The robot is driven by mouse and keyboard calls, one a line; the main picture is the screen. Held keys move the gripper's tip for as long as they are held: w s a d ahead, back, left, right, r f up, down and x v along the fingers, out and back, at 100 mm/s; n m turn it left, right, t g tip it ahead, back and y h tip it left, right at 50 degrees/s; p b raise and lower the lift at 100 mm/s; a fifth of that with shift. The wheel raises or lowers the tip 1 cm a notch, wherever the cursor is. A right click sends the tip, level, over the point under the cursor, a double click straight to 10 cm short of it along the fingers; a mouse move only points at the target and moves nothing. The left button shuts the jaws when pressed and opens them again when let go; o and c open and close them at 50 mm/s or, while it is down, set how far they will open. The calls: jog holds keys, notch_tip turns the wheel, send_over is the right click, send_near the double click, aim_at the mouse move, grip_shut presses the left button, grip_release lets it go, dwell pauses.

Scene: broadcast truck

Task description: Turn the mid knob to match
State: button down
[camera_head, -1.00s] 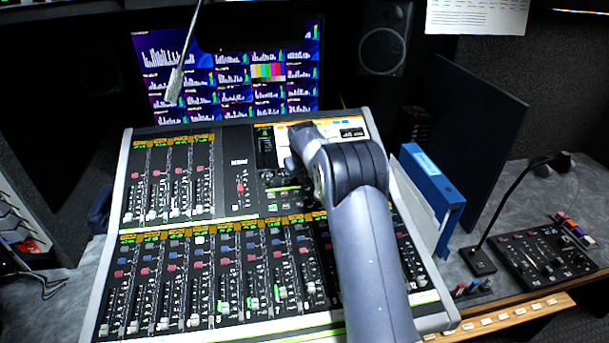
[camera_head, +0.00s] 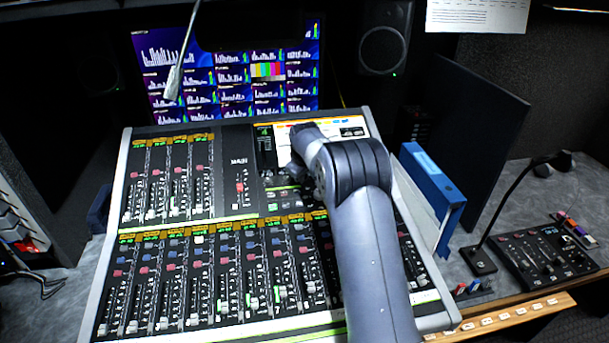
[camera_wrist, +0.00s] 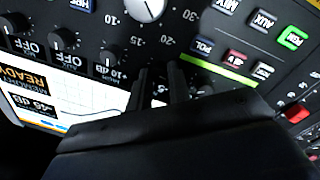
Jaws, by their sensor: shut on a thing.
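The audio mixing console (camera_head: 217,228) fills the middle of the head view. My arm reaches over its right side, and my gripper is hidden there behind my wrist. In the wrist view my gripper (camera_wrist: 159,76) has its two dark fingers down at the panel, shut on a small knob. That knob is almost wholly hidden by the fingers, so its pointer and label cannot be read. Small dark knobs (camera_wrist: 62,38) stand in a row to its left. A larger white-capped knob (camera_wrist: 146,8) stands above, apart from the fingers.
The console screen (camera_wrist: 75,98) lies beside my gripper. Lit buttons (camera_wrist: 292,38) are at the right of the wrist view. A blue binder (camera_head: 434,178), a microphone on a stand (camera_head: 478,262) and a small control panel (camera_head: 545,260) stand right of the console. A monitor (camera_head: 230,75) is behind.

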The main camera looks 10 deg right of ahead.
jog(key=shift+n, duration=0.8)
jog(key=c, duration=1.3)
grip_release()
jog(key=b+v, duration=0.1)
jog(key=v, duration=1)
jog(key=shift+d, duration=0.15)
jog(key=shift+f, duration=0.1)
jog(key=p+x, duration=0.1)
jog(key=x, duration=1)
